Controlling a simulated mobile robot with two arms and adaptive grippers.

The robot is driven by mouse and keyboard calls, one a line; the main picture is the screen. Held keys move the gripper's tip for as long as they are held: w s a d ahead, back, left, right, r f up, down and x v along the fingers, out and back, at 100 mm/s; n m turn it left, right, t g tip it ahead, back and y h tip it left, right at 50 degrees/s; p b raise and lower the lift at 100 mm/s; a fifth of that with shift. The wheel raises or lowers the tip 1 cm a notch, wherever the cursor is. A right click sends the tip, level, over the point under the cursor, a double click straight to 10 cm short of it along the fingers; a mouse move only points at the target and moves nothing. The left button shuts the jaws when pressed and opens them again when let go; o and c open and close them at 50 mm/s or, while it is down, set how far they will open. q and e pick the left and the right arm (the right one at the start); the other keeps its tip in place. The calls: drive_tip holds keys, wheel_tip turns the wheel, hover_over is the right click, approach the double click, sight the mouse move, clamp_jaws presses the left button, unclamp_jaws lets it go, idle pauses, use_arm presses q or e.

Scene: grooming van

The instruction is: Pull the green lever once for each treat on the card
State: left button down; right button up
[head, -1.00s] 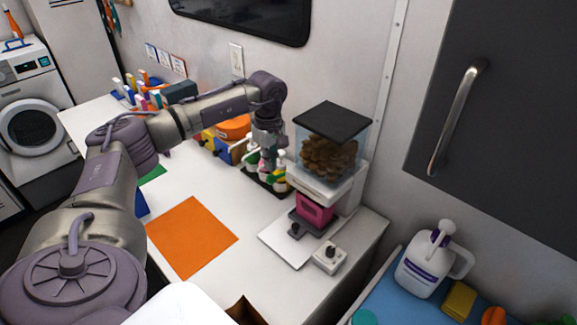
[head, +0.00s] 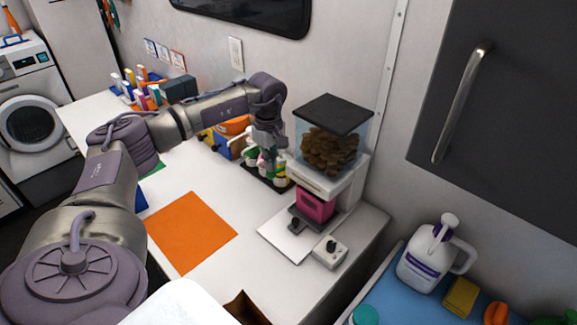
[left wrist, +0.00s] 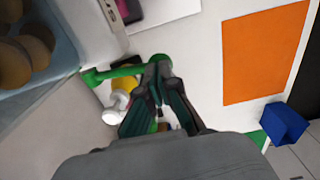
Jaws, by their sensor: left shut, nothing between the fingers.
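The treat dispenser is a clear bin of brown treats (head: 330,150) with a dark lid, on a white body beside the wall. A magenta cup (head: 315,204) stands under it. The green lever (left wrist: 112,73) sticks out from the dispenser's side in the left wrist view. My left gripper (left wrist: 160,70) is shut and empty, its fingertips right at the lever's outer end; I cannot tell whether they touch. In the head view my left gripper (head: 268,168) points down beside the dispenser and mostly hides the lever. Several small cards (head: 163,52) hang on the wall, too small to read.
Bottles in a dark rack (head: 262,180) stand close behind my left gripper. An orange mat (head: 192,232) lies on the white counter. A white box with a black knob (head: 331,252) sits in front of the dispenser. A blue tray at right holds a white jug (head: 428,262).

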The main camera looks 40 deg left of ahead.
sight(271, 176)
use_arm(q)
drive_tip(key=shift+f+b, duration=1.7)
drive_tip(key=shift+f, duration=1)
drive_tip(key=shift+r, duration=0.15)
drive_tip(key=shift+r+p, duration=2.7)
drive_tip(key=shift+r, duration=1.05)
drive_tip(key=shift+f, duration=0.15)
drive_tip(key=shift+f+b, duration=2.6)
drive_tip(key=shift+f, duration=1.1)
drive_tip(key=shift+r, duration=0.15)
drive_tip(key=shift+r+p, duration=2.65)
drive_tip(key=shift+r, duration=1.05)
